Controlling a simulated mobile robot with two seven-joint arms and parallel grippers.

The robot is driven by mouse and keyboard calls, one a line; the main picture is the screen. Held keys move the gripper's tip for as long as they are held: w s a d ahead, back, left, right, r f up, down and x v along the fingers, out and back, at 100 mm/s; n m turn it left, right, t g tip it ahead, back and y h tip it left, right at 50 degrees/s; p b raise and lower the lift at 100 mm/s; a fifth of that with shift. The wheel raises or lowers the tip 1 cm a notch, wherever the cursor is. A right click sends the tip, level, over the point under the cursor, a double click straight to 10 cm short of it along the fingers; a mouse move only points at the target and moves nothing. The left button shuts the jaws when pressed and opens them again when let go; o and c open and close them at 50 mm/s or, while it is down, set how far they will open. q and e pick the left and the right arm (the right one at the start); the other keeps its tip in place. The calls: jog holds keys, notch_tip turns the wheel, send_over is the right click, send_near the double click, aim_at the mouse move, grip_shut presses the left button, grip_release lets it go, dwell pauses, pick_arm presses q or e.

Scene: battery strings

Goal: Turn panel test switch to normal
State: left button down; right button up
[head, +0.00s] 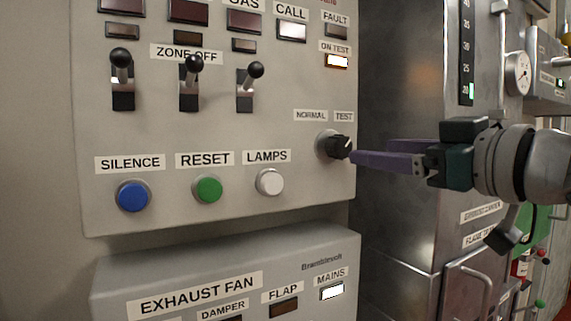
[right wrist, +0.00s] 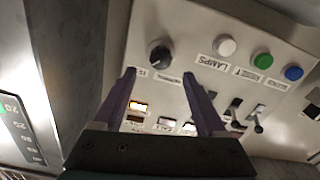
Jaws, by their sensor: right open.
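The panel test switch is a black rotary knob (head: 338,146) on a round metal collar, at the lower right of the grey panel under the NORMAL (head: 311,115) and TEST (head: 344,116) labels. Its exact pointer direction is hard to make out. The ON TEST lamp (head: 337,61) is lit. My right gripper (head: 354,156), with purple fingers, comes in from the right with its tips close to the knob. In the right wrist view the knob (right wrist: 159,55) shows beyond the gap between the open fingers (right wrist: 158,75), and nothing is held. My left gripper is out of view.
Left of the knob are the LAMPS (head: 269,182), RESET (head: 207,189) and SILENCE (head: 132,196) buttons. Three zone toggle levers (head: 193,72) stick out above. An exhaust fan panel (head: 240,262) sits below. A metal cabinet (head: 400,230) stands to the right, behind my arm.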

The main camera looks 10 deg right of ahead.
aim_at(344, 148)
jog(key=p+x, duration=0.1)
jog(key=x, duration=0.8)
grip_shut()
dwell(0.5)
